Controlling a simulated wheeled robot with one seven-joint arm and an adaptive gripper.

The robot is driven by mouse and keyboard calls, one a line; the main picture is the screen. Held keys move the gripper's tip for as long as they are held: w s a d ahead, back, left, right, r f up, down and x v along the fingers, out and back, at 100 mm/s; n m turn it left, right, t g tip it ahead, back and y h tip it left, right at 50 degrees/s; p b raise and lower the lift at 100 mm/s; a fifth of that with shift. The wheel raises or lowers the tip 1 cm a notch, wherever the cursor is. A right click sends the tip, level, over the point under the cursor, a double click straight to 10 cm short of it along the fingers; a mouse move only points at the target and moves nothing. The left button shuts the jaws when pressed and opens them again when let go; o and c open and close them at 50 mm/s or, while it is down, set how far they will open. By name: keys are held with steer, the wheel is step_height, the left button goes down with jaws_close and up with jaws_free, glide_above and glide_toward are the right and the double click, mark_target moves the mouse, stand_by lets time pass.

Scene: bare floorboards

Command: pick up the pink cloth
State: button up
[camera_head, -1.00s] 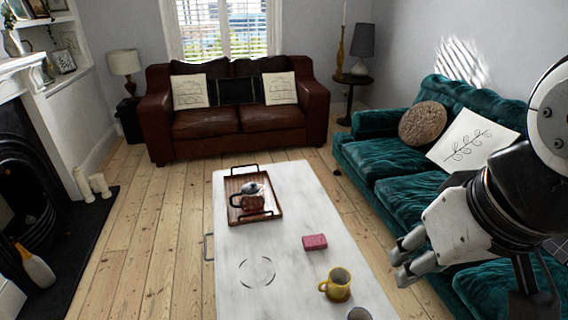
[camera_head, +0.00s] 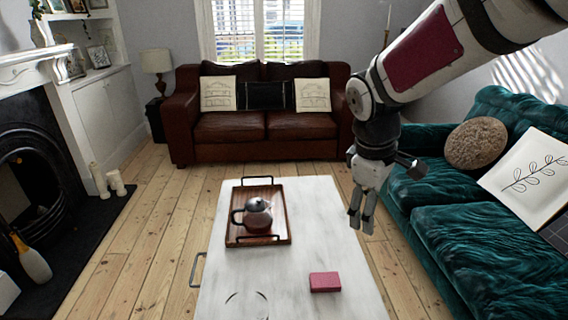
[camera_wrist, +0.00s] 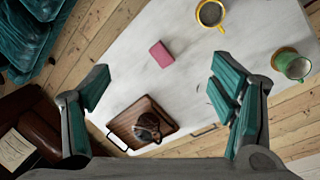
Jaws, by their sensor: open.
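The pink cloth (camera_head: 325,282) is a small folded block lying flat on the white table (camera_head: 300,215), right of its middle in the head view. It also shows in the wrist view (camera_wrist: 161,53), above and between the fingers. My gripper (camera_head: 361,222) hangs fingers-down in the head view, above and behind the cloth near the table's right edge. It is empty and apart from the cloth. In the wrist view my gripper (camera_wrist: 165,100) has its two fingers spread wide.
A wooden tray (camera_head: 280,205) with a teapot (camera_head: 257,216) stands on the table left of the cloth. The wrist view shows a yellow mug (camera_wrist: 222,12) and a green mug (camera_wrist: 286,62) on the table. A teal sofa (camera_head: 455,230) lies to the right. The tabletop around the cloth is clear.

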steer(key=w+f+n+b, duration=0.35)
steer(key=w+f, duration=0.55)
steer(key=f, duration=0.4)
steer(key=n+g+y+b, duration=0.2)
steer(key=n+b, duration=0.3)
steer(key=b, duration=0.3)
glide_above(325, 279)
steer(key=shift+m, duration=0.25)
steer(key=f, duration=2.7)
steer(key=shift+w+d+f, duration=0.1)
steer(key=shift+w+f, duration=0.1)
steer(key=shift+w, duration=0.05)
steer(key=shift+s+f+b, duration=0.2)
steer(key=shift+f+b, duration=0.85)
steer(key=shift+f, duration=2)
steer(key=c, duration=1.2)
